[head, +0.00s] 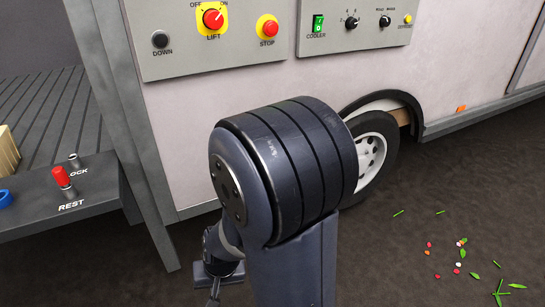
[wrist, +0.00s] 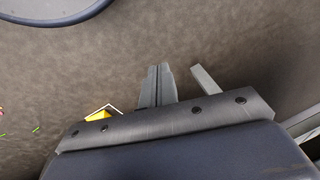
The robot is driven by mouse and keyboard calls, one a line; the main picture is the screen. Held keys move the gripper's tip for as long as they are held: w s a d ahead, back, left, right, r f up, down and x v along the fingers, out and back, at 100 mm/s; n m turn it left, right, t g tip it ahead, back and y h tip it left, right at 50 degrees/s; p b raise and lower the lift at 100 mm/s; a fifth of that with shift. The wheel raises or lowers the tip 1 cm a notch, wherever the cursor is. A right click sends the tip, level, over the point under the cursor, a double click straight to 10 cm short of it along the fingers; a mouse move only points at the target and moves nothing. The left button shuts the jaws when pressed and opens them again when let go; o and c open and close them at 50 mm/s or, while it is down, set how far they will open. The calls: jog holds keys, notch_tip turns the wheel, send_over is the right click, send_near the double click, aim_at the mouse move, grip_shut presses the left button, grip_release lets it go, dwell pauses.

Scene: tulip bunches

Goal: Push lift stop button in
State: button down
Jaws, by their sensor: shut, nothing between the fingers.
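The lift stop button (head: 268,28) is a red mushroom button on a yellow collar, labelled STOP. It sits on the right side of the grey lift panel (head: 185,62) in the head view. I cannot tell from this angle whether it is in or out. My gripper (wrist: 159,72) shows in the wrist view with its two fingers together, empty, above the brown ground. In the head view my arm stands in front of the vehicle, below the panel, and hides most of the gripper end. The gripper is well away from the button.
The lift panel also carries a red LIFT knob (head: 213,19) and a black DOWN button (head: 160,40). A cooler panel (head: 352,38) is to the right. A platform with a red-handled lever (head: 62,177) stands at left. Petals and stems (head: 461,254) litter the ground at right.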

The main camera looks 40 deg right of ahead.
jog(key=w+a+r+m+t+y+p, duration=0.1)
jog(key=w+a+r+m+p, duration=0.2)
jog(key=r+p, duration=0.7)
jog(key=w+a+r+m+t+y+p, duration=0.2)
jog(key=r+p, duration=0.8)
jog(key=r, duration=1.3)
jog(key=w+a+r+m+t+y+p, duration=0.1)
jog(key=w+a+r+m+p, duration=0.2)
jog(key=r, duration=1.3)
jog(key=w+m+p, duration=0.3)
jog(key=w+p, duration=0.3)
jog(key=p, duration=0.1)
jog(key=shift+a+r+p, duration=0.15)
jog(key=shift+a+p, duration=0.15)
jog(key=shift+p, duration=0.1)
jog(key=shift+w, duration=0.1)
